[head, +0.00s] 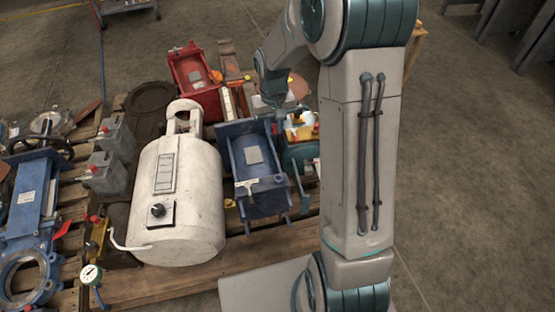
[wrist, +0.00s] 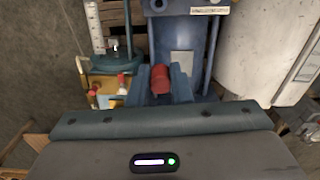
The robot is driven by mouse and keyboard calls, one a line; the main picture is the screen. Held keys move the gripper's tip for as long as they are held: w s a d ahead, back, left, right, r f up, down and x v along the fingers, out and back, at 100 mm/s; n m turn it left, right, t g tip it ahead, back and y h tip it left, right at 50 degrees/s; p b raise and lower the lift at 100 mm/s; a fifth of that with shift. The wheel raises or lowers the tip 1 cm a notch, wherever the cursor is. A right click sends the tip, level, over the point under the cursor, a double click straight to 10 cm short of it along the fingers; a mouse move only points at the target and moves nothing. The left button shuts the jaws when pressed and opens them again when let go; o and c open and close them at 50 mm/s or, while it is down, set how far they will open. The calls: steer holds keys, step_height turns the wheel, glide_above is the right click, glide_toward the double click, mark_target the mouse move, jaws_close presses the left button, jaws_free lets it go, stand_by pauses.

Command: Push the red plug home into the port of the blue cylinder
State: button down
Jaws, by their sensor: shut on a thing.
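The red plug (wrist: 160,79) sits between the two fingers of my gripper (wrist: 161,88), which is shut on it. The blue cylinder (wrist: 180,38) lies just beyond the plug in the wrist view, with a pale plate on its side. In the head view the blue cylinder (head: 249,160) lies on the pallet right of the white tank, and my wrist is above its far end. The plug appears over the near part of the cylinder in the wrist view; I cannot tell whether they touch. The port is not clearly visible.
A white tank (head: 178,195) stands close beside the cylinder. A red housing (head: 193,82) lies behind it. Blue valve gear (head: 33,215) and grey boxes (head: 108,172) crowd the left of the pallet. A yellow-and-white part (head: 300,128) is close on the right. The floor at right is clear.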

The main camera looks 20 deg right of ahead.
mark_target(279, 181)
steer(key=s+f+n, duration=0.1)
steer(key=f+n, duration=0.1)
steer(key=f, duration=0.1)
steer(key=s+f+n, duration=0.2)
steer(key=f, duration=0.1)
steer(key=s+f+n, duration=0.2)
steer(key=f, duration=0.1)
steer(key=shift+s+b, duration=0.25)
steer(key=shift+b, duration=0.15)
steer(key=shift+f+b, duration=2.4)
steer(key=shift+f, duration=0.45)
steer(key=shift+f, duration=0.4)
steer(key=shift+s+f, duration=0.1)
steer(key=shift+f, duration=0.15)
